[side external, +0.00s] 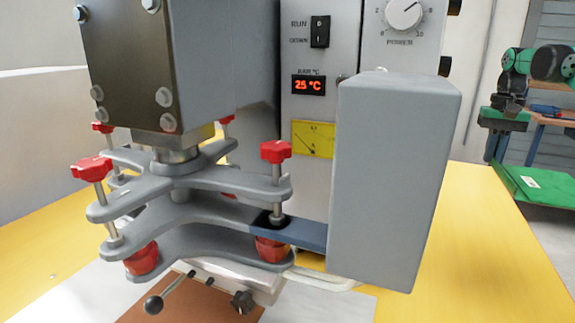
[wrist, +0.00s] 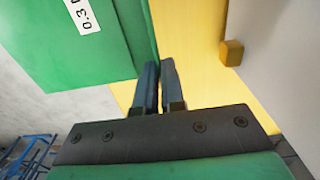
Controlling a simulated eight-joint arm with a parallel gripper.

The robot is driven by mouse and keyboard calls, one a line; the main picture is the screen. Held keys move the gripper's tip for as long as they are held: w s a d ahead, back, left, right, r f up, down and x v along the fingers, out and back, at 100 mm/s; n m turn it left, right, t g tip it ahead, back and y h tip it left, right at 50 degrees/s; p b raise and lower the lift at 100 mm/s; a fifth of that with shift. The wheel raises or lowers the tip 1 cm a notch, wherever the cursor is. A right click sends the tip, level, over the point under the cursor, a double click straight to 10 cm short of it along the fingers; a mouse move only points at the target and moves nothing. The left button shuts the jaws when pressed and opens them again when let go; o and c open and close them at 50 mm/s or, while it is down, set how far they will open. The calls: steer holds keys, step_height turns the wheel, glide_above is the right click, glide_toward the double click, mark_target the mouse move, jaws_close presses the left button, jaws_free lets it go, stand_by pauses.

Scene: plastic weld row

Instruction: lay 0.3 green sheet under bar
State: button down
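A green piece with a white label (wrist: 75,30), reading 0.3 and partly cut off, fills the upper left of the wrist view. It also shows at the far right of the side view (side external: 545,190). My gripper (wrist: 158,65) has its two fingers close together, with a narrow gap, at the right edge of the green piece. Whether a sheet is pinched in the gap I cannot tell. In the side view my gripper (side external: 492,155) points down beside the green piece. A blue-grey bar (side external: 303,233) shows at the press. The space under the press plates is partly hidden.
The grey press with red knobs (side external: 275,152) stands on the yellow table (side external: 490,235). A tall grey block (side external: 390,180) stands right of the press. The display (side external: 308,85) reads 25 °C. A lever with a black ball (side external: 154,305) sticks out in front.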

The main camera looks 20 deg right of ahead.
mark_target(450, 248)
steer(key=f, duration=0.7)
steer(key=w+f, duration=0.1)
steer(key=f, duration=0.6)
steer(key=w+a+f, duration=0.1)
steer(key=f, duration=0.6)
steer(key=shift+w+f, duration=0.15)
steer(key=shift+f, duration=0.15)
steer(key=shift+f, duration=0.1)
steer(key=c, duration=1)
jaws_free()
